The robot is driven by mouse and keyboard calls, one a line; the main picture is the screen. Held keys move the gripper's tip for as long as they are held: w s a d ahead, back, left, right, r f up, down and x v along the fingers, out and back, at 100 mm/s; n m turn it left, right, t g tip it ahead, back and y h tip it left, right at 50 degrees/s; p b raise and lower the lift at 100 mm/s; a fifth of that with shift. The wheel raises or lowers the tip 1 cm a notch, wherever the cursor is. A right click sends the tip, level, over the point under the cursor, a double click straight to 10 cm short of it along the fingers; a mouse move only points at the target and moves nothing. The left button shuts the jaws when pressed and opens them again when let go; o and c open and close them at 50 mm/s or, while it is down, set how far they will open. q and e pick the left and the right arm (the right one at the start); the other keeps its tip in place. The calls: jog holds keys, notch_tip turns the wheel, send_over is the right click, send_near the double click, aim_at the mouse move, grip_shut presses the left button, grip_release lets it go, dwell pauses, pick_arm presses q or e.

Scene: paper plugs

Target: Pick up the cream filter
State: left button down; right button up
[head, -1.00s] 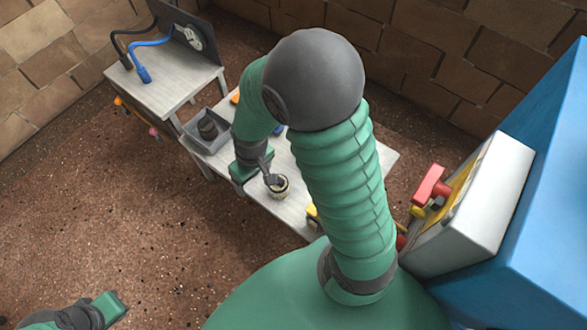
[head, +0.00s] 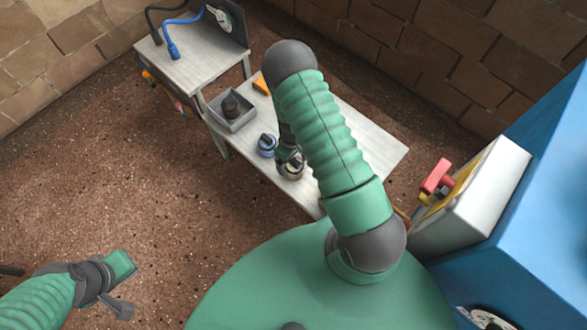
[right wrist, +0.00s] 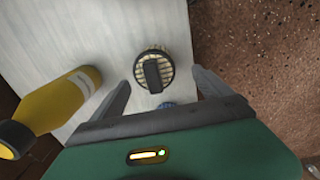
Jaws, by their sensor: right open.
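The cream filter (head: 291,173) is a round cream ring with a dark grip bar across its top. It sits on the light wooden table (head: 360,150). In the right wrist view the cream filter (right wrist: 154,56) lies ahead of and roughly between the fingertips. My right gripper (right wrist: 161,78) is open and empty, with a finger to either side. In the head view my right gripper (head: 288,158) is over the filter and partly hides it.
A blue filter (head: 267,146) stands close beside the cream one. A grey tray (head: 245,121) with a dark object is behind it, near an orange piece (head: 261,86). A yellow bottle (right wrist: 58,100) is left of my right gripper in the wrist view.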

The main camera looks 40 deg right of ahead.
jog(key=f, duration=0.2)
jog(key=d+f+b, duration=0.1)
jog(key=f, duration=0.2)
jog(key=shift+s, duration=0.2)
jog(key=shift+d, duration=0.25)
jog(key=shift+a+r, duration=0.15)
jog(key=shift+a, duration=0.2)
jog(key=c, duration=0.6)
jog(key=shift+d, duration=0.15)
jog(key=c, duration=0.9)
